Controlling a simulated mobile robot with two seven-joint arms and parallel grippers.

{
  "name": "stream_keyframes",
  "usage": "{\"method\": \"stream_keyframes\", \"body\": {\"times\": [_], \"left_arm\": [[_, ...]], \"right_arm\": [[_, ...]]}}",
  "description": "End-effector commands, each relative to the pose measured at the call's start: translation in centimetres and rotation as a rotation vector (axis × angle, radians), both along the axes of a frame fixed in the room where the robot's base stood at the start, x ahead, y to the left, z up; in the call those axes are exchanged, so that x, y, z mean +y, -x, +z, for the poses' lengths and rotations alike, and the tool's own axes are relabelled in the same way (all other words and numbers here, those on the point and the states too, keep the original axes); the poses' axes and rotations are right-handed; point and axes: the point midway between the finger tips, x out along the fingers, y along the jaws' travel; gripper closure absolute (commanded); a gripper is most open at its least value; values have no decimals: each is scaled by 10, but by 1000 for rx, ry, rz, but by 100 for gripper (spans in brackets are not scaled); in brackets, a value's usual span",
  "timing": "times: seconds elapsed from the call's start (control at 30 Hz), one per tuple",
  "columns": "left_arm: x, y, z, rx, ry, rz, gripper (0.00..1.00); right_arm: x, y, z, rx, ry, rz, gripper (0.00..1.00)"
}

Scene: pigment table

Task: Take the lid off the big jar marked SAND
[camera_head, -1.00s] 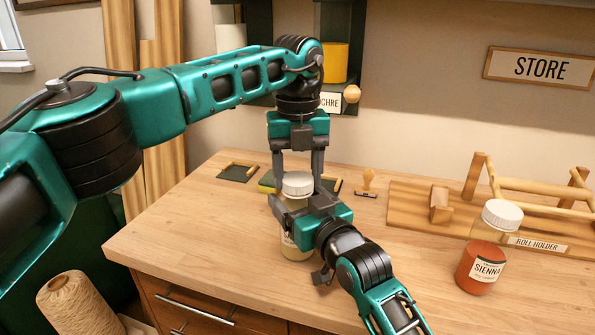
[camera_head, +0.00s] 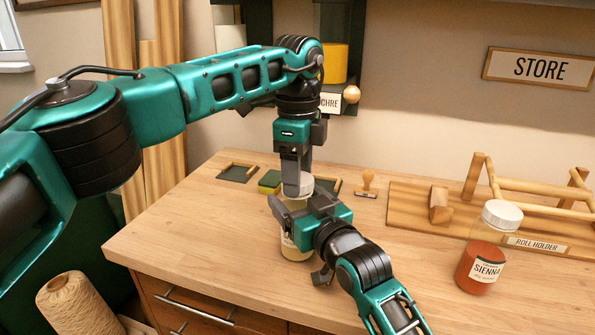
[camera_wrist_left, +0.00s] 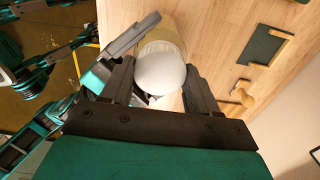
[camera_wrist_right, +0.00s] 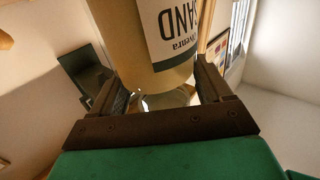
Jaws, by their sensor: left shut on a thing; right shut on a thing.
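The SAND jar (camera_head: 293,251) stands on the table near its left front, a clear jar with pale sand. Its label reads SAND in the right wrist view (camera_wrist_right: 172,30). Its white round lid (camera_head: 307,183) sits on top; it also shows in the left wrist view (camera_wrist_left: 160,73). My left gripper (camera_head: 294,191) points down from above and is shut on the lid, a finger on either side. My right gripper (camera_head: 297,238) comes in from the front right and is shut on the jar's body. The fingers hide parts of the jar and lid.
A SIENNA jar (camera_head: 482,265) with a white lid stands at the right. Behind it is the wooden roll holder (camera_head: 415,216). The table's front middle is clear.

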Motion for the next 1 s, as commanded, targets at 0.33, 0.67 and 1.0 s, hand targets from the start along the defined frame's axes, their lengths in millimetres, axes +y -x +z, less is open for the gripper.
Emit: {"method": "stream_keyframes", "body": {"times": [0.33, 0.67, 1.0], "left_arm": [[0, 0, 2, -1, 0, -1, 77], [0, 0, 13, -1, -1, -1, 77], [0, 0, 22, -1, 0, -1, 77]], "right_arm": [[0, 0, -1, 2, 3, 0, 100], [0, 0, -1, 2, 3, 0, 100], [0, 0, -1, 2, 2, 0, 100]]}}
